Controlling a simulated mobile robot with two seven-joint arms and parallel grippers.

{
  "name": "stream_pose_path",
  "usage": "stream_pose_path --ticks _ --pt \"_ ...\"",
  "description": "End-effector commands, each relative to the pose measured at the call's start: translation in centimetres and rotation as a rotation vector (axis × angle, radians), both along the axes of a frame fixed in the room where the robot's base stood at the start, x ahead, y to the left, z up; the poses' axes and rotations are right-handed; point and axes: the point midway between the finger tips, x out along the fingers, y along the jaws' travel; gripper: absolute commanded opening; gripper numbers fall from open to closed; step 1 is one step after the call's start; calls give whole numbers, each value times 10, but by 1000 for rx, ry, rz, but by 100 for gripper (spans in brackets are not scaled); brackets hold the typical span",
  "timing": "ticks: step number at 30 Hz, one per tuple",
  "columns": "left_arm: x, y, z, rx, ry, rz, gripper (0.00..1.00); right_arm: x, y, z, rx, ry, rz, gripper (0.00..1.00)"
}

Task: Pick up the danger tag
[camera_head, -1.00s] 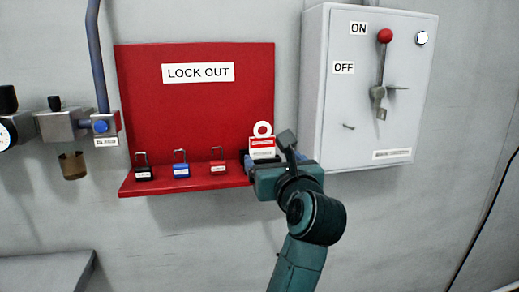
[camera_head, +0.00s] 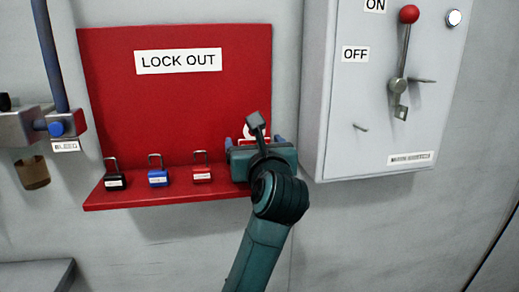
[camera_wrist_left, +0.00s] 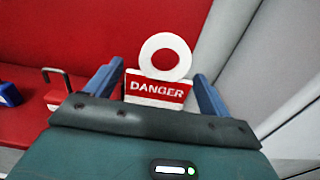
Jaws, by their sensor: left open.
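The danger tag (camera_wrist_left: 158,89) is a white and red card with a white ring on top, standing at the right end of the red lockout shelf. In the left wrist view it sits between the two blue fingers of my left gripper (camera_wrist_left: 158,88), with a finger on each side. In the head view the gripper (camera_head: 255,142) hides most of the tag; only part of its white ring (camera_head: 246,131) shows. The left gripper is open, and I cannot tell exactly how deep the tag is between the fingers. My right gripper is not in view.
A red padlock (camera_head: 202,174), a blue padlock (camera_head: 158,176) and a black padlock (camera_head: 114,180) stand on the red shelf (camera_head: 150,201), left of the gripper. A grey switch box (camera_head: 340,120) with a red-knobbed lever (camera_head: 403,50) is close on the right.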

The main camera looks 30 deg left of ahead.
Motion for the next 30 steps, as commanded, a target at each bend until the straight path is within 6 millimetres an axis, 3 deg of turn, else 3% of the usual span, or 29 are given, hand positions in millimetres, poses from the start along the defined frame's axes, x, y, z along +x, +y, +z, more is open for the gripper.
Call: stream_pose_path --ticks 10,27,30 --pt "-1 3 0 0 -1 -2 81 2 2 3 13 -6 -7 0" --pt "-1 3 0 0 -1 -2 34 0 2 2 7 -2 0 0" --pt "-1 3 0 -1 -2 -2 31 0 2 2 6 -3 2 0"
